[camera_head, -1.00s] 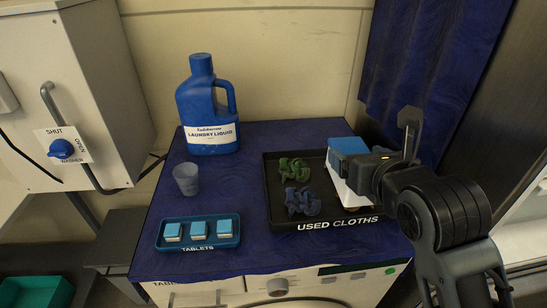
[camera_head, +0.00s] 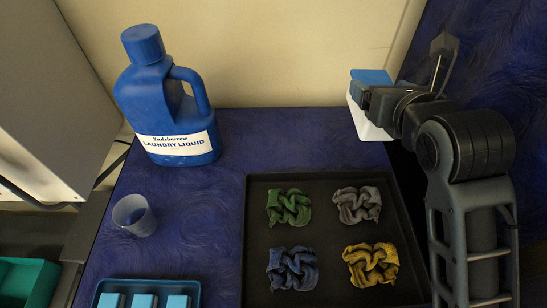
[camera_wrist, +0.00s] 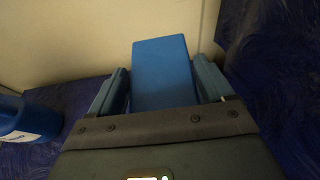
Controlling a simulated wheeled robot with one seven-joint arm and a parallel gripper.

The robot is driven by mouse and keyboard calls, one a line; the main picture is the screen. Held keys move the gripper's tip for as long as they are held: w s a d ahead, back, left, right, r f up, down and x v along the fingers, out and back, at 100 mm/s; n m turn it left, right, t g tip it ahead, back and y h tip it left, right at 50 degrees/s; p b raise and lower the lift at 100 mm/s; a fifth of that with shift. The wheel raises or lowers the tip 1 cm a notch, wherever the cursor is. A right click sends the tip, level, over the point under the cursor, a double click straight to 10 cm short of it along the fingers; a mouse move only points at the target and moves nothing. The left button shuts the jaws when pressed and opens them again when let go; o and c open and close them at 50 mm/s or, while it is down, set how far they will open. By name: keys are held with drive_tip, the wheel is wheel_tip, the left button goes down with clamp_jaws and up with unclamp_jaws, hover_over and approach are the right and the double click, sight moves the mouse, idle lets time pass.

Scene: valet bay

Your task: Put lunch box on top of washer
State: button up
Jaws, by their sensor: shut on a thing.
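The lunch box (camera_head: 370,121), with a blue top and white body, is at the back right in the head view. My gripper (camera_head: 360,95) is shut on it and partly covers it. In the wrist view, the blue face of the lunch box (camera_wrist: 163,75) lies between the two fingers of my gripper (camera_wrist: 163,88). The box appears held up beyond the black tray, near the back wall; its exact height cannot be told. The washer top (camera_head: 218,205) is dark blue and spreads below and to the left of the box.
A black tray (camera_head: 253,240) holds green, grey, blue and yellow cloths. A blue laundry liquid bottle (camera_head: 172,105) stands at back left, a cup (camera_head: 133,215) in front of it, and a tablet tray (camera_head: 103,290) at the front. Bare surface shows between bottle and black tray.

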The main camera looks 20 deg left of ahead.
drive_tip(key=shift+w+a+f+p, duration=0.2)
drive_tip(key=shift+a+f+p, duration=0.45)
drive_tip(key=shift+a+f, duration=1.2)
drive_tip(key=shift+w+a+f+p, duration=0.2)
drive_tip(key=shift+a+f+p, duration=0.45)
drive_tip(key=shift+a+f, duration=1.2)
drive_tip(key=shift+w+a+f+p, duration=0.2)
drive_tip(key=shift+a+f+p, duration=0.45)
drive_tip(key=shift+a+f, duration=1.15)
drive_tip(key=shift+a, duration=0.1)
drive_tip(key=o, duration=1.2)
drive_tip(key=shift+s+r, duration=0.1)
drive_tip(key=v, duration=1.1)
drive_tip(key=shift+s+r+b, duration=0.15)
drive_tip(key=shift+s+b, duration=0.2)
